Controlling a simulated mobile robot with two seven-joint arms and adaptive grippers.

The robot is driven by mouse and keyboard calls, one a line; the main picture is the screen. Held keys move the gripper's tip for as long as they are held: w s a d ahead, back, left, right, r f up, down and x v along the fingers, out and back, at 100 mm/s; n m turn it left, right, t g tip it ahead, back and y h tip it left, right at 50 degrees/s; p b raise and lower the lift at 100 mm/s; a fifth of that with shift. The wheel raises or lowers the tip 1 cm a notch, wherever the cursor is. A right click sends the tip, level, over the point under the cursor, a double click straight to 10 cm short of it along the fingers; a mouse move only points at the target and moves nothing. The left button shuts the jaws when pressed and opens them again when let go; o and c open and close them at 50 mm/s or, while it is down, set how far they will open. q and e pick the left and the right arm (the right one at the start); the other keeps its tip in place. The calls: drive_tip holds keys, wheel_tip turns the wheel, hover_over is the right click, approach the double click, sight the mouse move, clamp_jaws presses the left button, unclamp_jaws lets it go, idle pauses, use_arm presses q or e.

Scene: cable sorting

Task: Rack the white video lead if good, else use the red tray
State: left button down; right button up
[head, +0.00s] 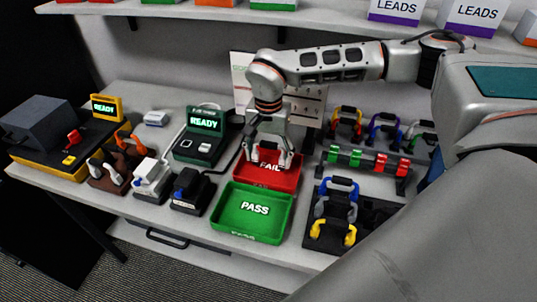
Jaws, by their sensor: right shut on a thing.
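My right gripper (270,162) reaches down from the right over the red tray (268,181), which is marked FAIL. Its fingers are spread around something too small and too covered for me to make out; I cannot tell whether it is the white video lead. A green tray (247,226), marked PASS, lies just in front of the red one. A rack (366,163) with green and red blocks along its bar stands to the right. A white device (151,176) sits on a dark stand left of the trays. My left gripper is out of view.
Two testers reading READY stand left: a green one (199,138) and a yellow and dark one (67,138). Brown (110,171) and blue-black (189,191) devices flank the white one. Coloured loops (338,207) lie right of the trays. A shelf (210,13) runs above.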

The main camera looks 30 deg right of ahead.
drive_tip(key=shift+f, duration=0.75)
idle(1.3)
drive_tip(key=shift+f+p, duration=0.15)
drive_tip(key=shift+p, duration=0.2)
idle(0.4)
drive_tip(key=o, duration=1.3)
drive_tip(key=o, duration=0.4)
